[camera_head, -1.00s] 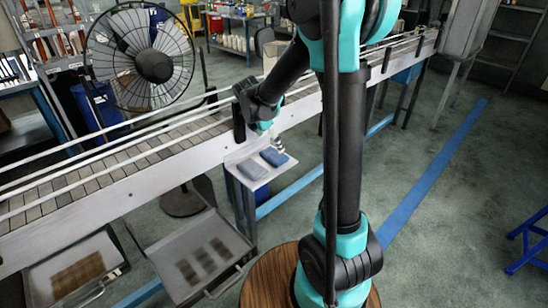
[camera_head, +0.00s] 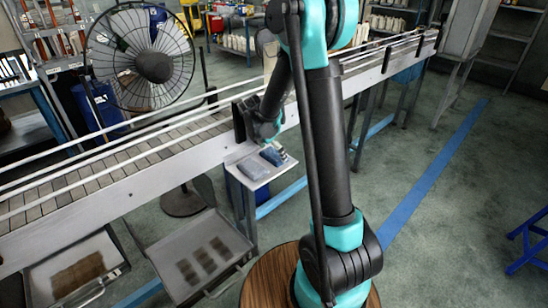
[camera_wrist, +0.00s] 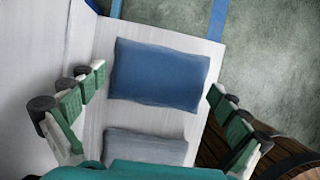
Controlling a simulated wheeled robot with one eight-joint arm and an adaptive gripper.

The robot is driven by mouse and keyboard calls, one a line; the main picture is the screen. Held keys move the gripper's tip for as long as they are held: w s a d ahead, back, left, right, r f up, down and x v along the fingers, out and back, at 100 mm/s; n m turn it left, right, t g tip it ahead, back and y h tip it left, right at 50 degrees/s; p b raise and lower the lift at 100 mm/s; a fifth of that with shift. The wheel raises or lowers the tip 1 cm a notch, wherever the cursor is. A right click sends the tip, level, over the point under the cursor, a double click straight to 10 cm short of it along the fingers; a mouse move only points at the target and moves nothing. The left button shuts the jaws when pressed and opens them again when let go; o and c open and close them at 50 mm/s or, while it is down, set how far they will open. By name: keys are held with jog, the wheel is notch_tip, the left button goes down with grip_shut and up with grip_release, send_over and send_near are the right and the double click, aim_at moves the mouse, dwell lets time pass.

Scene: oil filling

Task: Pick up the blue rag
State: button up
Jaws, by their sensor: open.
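The blue rag (camera_wrist: 158,75) lies flat on a small white side shelf, in the middle of the wrist view. In the head view it is the right, darker rag (camera_head: 273,156). A greyer rag (camera_wrist: 145,147) lies beside it, lower in the wrist view and to the left in the head view (camera_head: 250,169). My gripper (camera_wrist: 155,95) is open and empty, with its green-padded fingers at either side of the blue rag. In the head view my gripper (camera_head: 270,142) is above the shelf, and its fingertips are hard to make out.
The white shelf (camera_head: 262,182) is fixed beside a conveyor (camera_head: 120,165), whose side wall rises close to the gripper. Metal trays (camera_head: 165,250) sit below left. A large fan (camera_head: 150,65) stands behind the conveyor. The floor at right is open.

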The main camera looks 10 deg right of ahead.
jog(key=c, duration=0.8)
jog(key=shift+r, duration=0.15)
notch_tip(320, 180, up, 28)
jog(key=shift+f, duration=0.1)
